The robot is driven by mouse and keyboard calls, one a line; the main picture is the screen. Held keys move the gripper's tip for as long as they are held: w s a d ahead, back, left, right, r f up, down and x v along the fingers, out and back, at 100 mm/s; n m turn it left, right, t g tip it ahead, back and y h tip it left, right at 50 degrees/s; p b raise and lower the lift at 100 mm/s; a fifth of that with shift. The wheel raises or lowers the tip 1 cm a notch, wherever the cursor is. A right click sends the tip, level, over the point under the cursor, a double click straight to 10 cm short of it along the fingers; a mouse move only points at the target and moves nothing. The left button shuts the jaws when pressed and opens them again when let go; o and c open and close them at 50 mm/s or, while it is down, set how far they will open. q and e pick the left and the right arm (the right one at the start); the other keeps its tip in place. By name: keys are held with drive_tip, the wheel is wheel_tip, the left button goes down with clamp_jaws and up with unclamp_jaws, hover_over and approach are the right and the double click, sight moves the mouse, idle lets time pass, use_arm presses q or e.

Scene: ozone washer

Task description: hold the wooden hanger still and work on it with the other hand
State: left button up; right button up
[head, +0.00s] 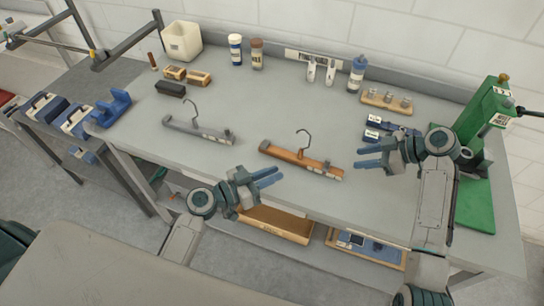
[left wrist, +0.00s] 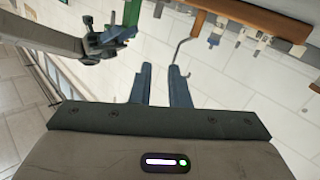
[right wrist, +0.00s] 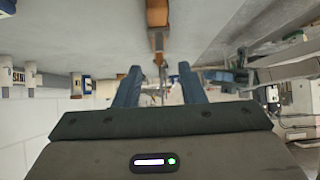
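The wooden hanger (head: 305,162) lies on the grey bench, a brown bar with a dark metal hook (head: 303,135) standing up from its middle. The hanger also shows in the left wrist view (left wrist: 255,17) and, end-on, in the right wrist view (right wrist: 157,15). My left gripper (head: 273,178) is open and empty, in front and to the left of the hanger, apart from it. My right gripper (head: 364,160) is open and empty, just right of the hanger's right end, apart from it. Nothing lies between either pair of fingers.
A grey hanger (head: 198,130) lies to the left on the bench (head: 240,95). A green press (head: 485,130) stands at the right, near my right arm. Bottles (head: 356,75), a wooden block with small pots (head: 386,101) and dark boxes (head: 378,122) stand behind. A white bin (head: 182,41) is back left.

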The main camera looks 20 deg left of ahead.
use_arm(q)
drive_tip(key=w+d+r, duration=0.1)
drive_tip(key=w+d, duration=0.2)
drive_tip(key=w, duration=0.3)
drive_tip(key=w+d+r+m+t, duration=0.1)
drive_tip(key=w+d+r, duration=0.1)
drive_tip(key=w, duration=0.3)
drive_tip(key=shift+w+d+y, duration=0.3)
drive_tip(key=shift+w+d, duration=0.05)
drive_tip(key=shift+d, duration=0.45)
